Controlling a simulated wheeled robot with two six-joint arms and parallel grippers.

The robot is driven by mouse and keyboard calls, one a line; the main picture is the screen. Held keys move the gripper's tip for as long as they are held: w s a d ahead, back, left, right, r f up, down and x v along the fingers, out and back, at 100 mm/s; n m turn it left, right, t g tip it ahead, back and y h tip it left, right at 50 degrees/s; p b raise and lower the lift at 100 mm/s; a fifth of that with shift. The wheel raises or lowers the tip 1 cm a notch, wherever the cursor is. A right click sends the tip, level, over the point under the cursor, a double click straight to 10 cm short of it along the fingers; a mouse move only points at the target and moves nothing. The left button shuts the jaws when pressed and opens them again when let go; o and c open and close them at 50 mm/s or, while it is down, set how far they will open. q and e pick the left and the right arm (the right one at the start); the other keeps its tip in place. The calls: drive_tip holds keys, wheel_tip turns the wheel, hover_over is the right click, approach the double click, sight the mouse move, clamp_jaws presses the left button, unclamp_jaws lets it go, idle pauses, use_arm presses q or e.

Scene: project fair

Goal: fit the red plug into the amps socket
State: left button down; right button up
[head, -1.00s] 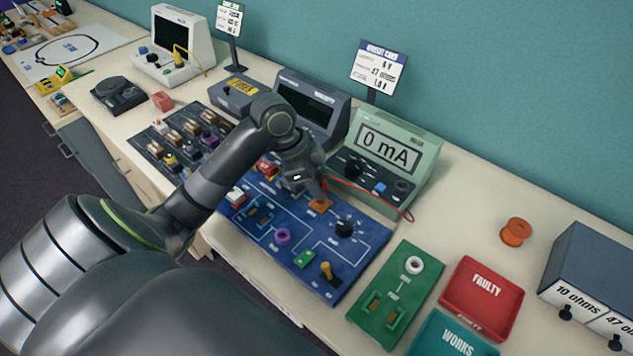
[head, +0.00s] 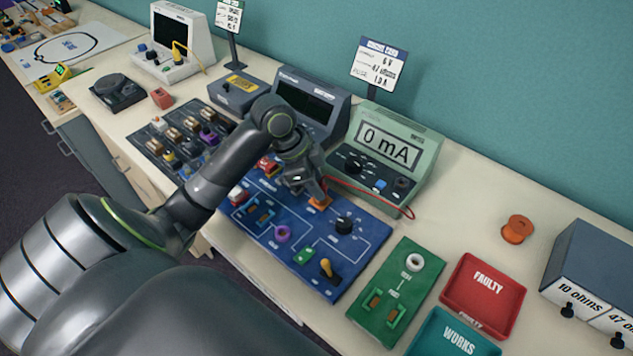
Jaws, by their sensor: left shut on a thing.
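The green meter (head: 408,140) reads 0 mA and stands at the back of the bench. Its front has a black knob, a blue part and a dark round part (head: 402,183); I cannot read their labels. A red lead (head: 372,192) runs from beside my left gripper (head: 316,194) to the meter's lower right side. My left gripper points down over the blue circuit board (head: 352,262), left of the meter, and is shut at the lead's end. The red plug itself is hidden by the fingers. An orange part (head: 320,203) shows just below the fingertips. My right gripper is not in view.
A dark grey instrument (head: 316,97) stands left of the meter. A green test board (head: 416,262), a red FAULTY tray (head: 512,304) and a teal WORKS tray (head: 428,345) lie to the right. Bare bench surrounds the orange spool (head: 516,229).

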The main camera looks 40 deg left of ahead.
use_arm(q)
drive_tip(key=shift+f, duration=0.35)
drive_tip(key=c, duration=1.1)
unclamp_jaws()
drive_tip(key=o, duration=0.4)
drive_tip(key=shift+o, duration=0.2)
drive_tip(key=shift+r, duration=0.15)
drive_tip(key=shift+r+p, duration=3.95)
drive_tip(key=shift+p, duration=0.2)
drive_tip(key=shift+f, duration=0.1)
